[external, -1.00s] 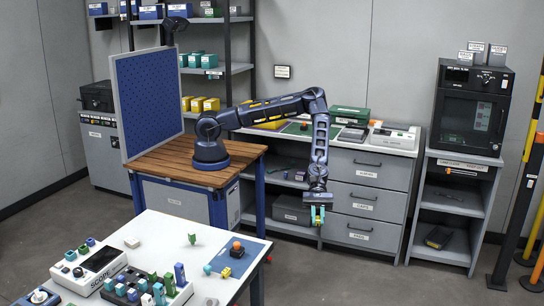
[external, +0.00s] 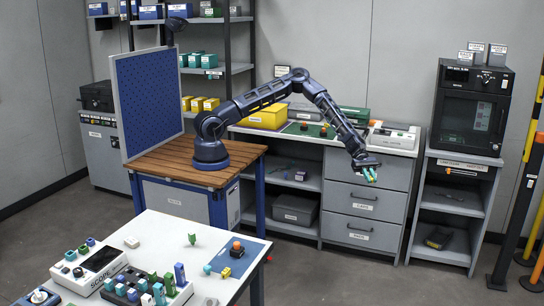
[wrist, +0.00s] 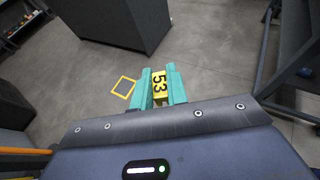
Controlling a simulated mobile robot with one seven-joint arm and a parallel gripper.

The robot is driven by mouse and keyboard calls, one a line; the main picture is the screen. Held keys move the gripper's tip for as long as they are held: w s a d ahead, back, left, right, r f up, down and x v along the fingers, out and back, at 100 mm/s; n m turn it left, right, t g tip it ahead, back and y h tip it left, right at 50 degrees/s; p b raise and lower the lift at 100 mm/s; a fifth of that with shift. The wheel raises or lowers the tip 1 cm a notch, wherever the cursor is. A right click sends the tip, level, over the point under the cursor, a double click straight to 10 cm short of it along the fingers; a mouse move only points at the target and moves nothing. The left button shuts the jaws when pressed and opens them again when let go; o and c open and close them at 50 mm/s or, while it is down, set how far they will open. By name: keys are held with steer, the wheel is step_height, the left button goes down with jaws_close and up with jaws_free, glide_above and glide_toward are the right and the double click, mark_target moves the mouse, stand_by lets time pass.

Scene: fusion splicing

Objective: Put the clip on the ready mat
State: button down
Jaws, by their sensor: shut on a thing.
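My gripper (external: 370,174) is held in the air in front of the grey drawer cabinet, away from both tables. In the wrist view its teal fingers (wrist: 160,88) are shut on a small yellow piece marked 53, seemingly the clip (wrist: 160,83). Two mats show in the external view: a blue mat (external: 243,267) on the white front table and a green mat (external: 293,129) on the back counter. I cannot read a label that tells which is the ready mat. Orange-and-black pieces stand on both, and a small yellow piece lies on the blue one.
The white table (external: 190,228) also holds a scope device (external: 85,268) and a rack of coloured pieces (external: 150,289). A yellow box (external: 268,117) and a white device (external: 395,136) flank the green mat. The floor below my gripper is clear.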

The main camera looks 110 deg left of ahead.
steer(key=s+a+r+n+t+y, duration=0.15)
steer(key=s+a, duration=0.25)
steer(key=a, duration=1)
steer(key=s+a+r+n, duration=0.1)
steer(key=s+a+r, duration=0.15)
steer(key=a, duration=1.25)
steer(key=s+a+r+n+t+y, duration=0.1)
steer(key=s+a, duration=0.3)
steer(key=a, duration=1)
steer(key=s+a+r+n+t+y, duration=0.1)
steer(key=s+a+r, duration=0.2)
steer(key=s+a, duration=0.7)
steer(key=s+a+r+n+t+y, duration=0.1)
steer(key=s+a+r, duration=0.3)
steer(key=s+a, duration=0.7)
steer(key=s+a+r+n+t+y, duration=0.1)
steer(key=s+a+r+y, duration=0.15)
steer(key=s+a, duration=0.75)
steer(key=shift+n+h, duration=0.25)
steer(key=shift+h, duration=0.05)
steer(key=f, duration=1.9)
steer(key=shift+a, duration=0.25)
steer(key=shift+f, duration=0.1)
steer(key=c, duration=1.4)
jaws_free()
